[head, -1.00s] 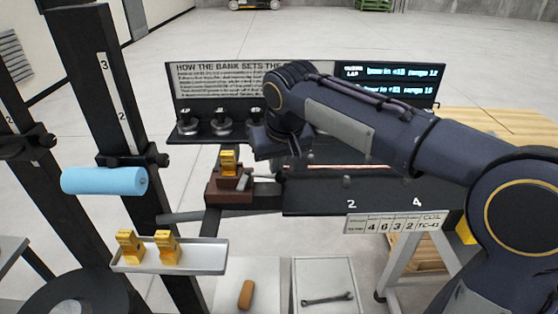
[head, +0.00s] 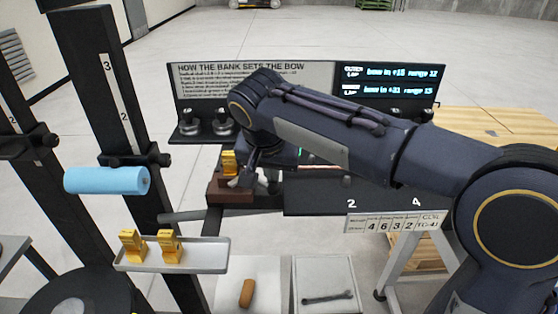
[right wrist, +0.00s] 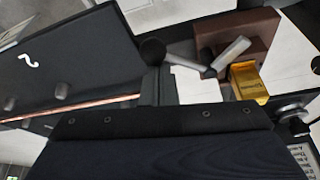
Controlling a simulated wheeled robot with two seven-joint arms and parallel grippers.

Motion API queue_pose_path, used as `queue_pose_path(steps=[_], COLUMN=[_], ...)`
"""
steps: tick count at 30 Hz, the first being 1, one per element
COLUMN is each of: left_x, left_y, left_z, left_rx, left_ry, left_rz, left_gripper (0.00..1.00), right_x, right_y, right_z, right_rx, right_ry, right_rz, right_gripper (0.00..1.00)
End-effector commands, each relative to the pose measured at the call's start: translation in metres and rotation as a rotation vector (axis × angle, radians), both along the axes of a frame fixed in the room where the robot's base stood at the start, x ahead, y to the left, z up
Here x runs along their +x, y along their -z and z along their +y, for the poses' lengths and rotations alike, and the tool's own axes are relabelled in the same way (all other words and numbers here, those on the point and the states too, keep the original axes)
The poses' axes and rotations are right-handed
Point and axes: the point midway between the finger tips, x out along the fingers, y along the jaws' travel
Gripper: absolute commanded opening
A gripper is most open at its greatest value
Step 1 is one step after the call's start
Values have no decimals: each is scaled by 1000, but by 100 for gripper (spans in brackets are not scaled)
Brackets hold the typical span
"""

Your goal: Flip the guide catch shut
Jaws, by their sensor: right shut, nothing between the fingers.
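The brown guide block (head: 226,194) carries a yellow guide piece (head: 229,160) at the left end of the dark bench. In the right wrist view the block (right wrist: 262,28) shows a grey catch lever (right wrist: 233,53) standing out at an angle beside the yellow piece (right wrist: 247,82). My right gripper (head: 248,178) is shut and empty, close beside the block at the lever. Whether it touches the lever I cannot tell; my arm hides part of this area. My left gripper is not in view.
A copper tube (right wrist: 75,113) runs along the dark bench (right wrist: 75,50). A tray (head: 190,257) with two yellow pieces (head: 132,245) stands at lower left, below a blue roller (head: 105,180). A wrench (head: 327,299) lies in a white tray at the front.

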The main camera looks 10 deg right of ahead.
Motion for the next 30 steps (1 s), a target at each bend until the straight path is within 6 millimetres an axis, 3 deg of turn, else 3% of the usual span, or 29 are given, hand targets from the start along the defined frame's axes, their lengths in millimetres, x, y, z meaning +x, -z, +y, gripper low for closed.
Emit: queue_pose_path(steps=[18, 30], left_x=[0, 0], left_y=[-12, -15], left_z=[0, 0], left_rx=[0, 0], left_ry=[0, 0], left_rz=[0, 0], left_gripper=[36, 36], right_x=[-17, -19], right_y=[-1, 0], right_z=[32, 45], right_rx=[-1, 1], right_ry=[563, 559], right_rz=[0, 0], right_gripper=[0, 0])
